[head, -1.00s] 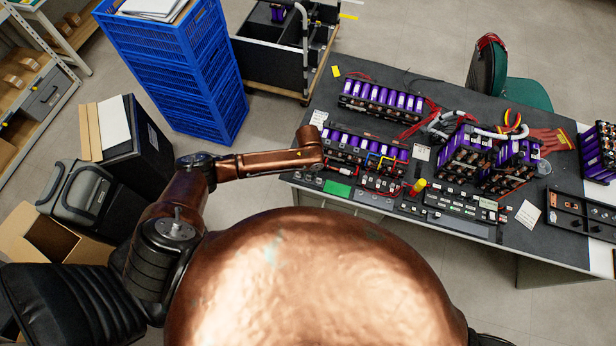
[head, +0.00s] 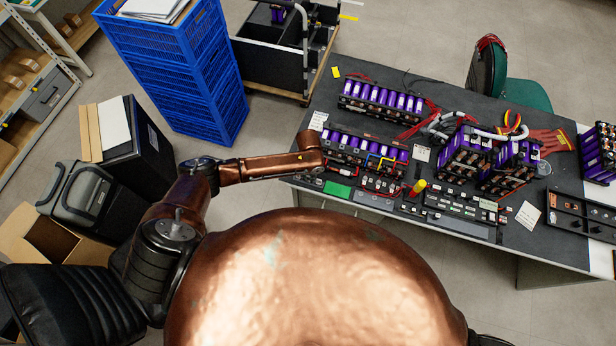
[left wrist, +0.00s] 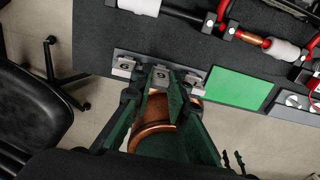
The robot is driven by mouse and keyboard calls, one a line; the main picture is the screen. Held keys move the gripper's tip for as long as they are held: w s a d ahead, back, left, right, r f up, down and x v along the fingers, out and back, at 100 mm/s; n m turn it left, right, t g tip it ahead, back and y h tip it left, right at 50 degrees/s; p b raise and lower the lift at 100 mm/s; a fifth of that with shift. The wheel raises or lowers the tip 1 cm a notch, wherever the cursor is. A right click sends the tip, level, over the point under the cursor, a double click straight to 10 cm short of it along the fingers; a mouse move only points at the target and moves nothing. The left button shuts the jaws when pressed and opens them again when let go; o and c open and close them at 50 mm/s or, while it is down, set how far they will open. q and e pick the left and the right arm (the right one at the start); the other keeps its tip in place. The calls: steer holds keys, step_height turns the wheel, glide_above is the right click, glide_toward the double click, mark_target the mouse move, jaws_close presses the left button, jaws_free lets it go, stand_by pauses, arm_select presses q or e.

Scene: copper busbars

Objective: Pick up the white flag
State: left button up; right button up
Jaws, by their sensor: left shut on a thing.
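My left gripper (left wrist: 160,82) shows in the left wrist view with its two dark green fingers at the near edge of the dark bench. It is shut on a small pale grey piece (left wrist: 161,75), which sits between the fingertips above a grey strip (left wrist: 207,72). Similar pale pieces sit on either side of it. I cannot tell for certain that the held piece is the white flag. In the head view my left arm reaches to the bench's front left corner and its wrist hides the fingers. My right gripper is out of view.
A green plate (left wrist: 238,88) lies just right of the gripper; it also shows in the head view (head: 338,188). Purple battery modules (head: 380,98), wiring and terminal blocks crowd the bench (head: 440,85). Blue crates (head: 175,70) stand at the left; a green chair (head: 525,95) stands behind.

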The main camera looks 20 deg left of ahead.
arm_select(q)
steer(key=shift+w+r, duration=0.1)
steer(key=shift+r, duration=0.5)
steer(key=s+d+r+b, duration=0.1)
steer(key=s+d+r, duration=0.3)
steer(key=s+r, duration=0.7)
steer(key=shift+s+d+r, duration=0.2)
steer(key=shift+s+r, duration=0.2)
steer(key=shift+s, duration=0.85)
step_height(320, 180, up, 3)
steer(key=p, duration=0.3)
steer(key=shift+p, duration=0.35)
